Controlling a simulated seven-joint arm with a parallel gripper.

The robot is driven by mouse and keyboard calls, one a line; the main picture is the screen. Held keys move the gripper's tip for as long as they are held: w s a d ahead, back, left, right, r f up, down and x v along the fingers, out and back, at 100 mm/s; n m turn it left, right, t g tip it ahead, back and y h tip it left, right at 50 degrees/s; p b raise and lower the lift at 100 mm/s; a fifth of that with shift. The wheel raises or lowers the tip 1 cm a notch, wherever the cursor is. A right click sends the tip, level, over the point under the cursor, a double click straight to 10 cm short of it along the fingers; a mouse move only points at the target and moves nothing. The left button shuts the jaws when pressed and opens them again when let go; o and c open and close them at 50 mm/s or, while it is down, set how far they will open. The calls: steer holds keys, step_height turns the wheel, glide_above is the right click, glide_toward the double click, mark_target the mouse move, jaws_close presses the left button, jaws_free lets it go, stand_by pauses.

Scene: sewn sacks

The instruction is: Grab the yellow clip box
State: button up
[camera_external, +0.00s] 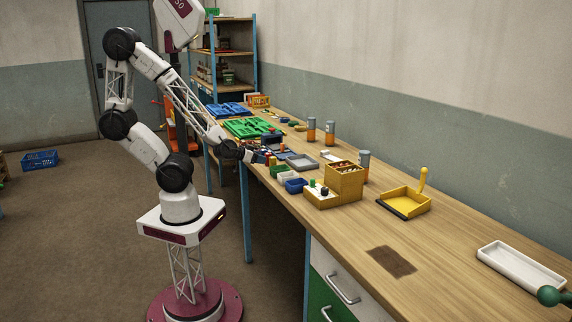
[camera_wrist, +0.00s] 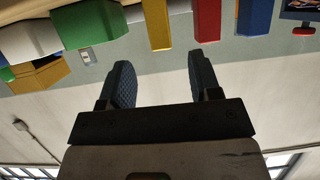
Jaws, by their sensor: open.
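My gripper (camera_wrist: 158,72) is open and empty. The yellow box lies ahead of the gap between its two dark fingers, apart from them. In the external view my gripper (camera_external: 252,155) is low over the near edge of the workbench, at the row of small boxes.
Beside the yellow box are a red box (camera_wrist: 207,20), a blue box (camera_wrist: 254,15) and a green box (camera_wrist: 88,22). An ochre box (camera_external: 343,180), a grey tray (camera_external: 302,162) and a yellow dustpan (camera_external: 405,202) stand along the bench (camera_external: 450,240). The bench's right part has free room.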

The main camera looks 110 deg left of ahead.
mark_target(270, 159)
steer(key=shift+x, duration=1.35)
steer(key=shift+x, duration=2.55)
steer(key=c, duration=1)
steer(key=shift+r, duration=0.2)
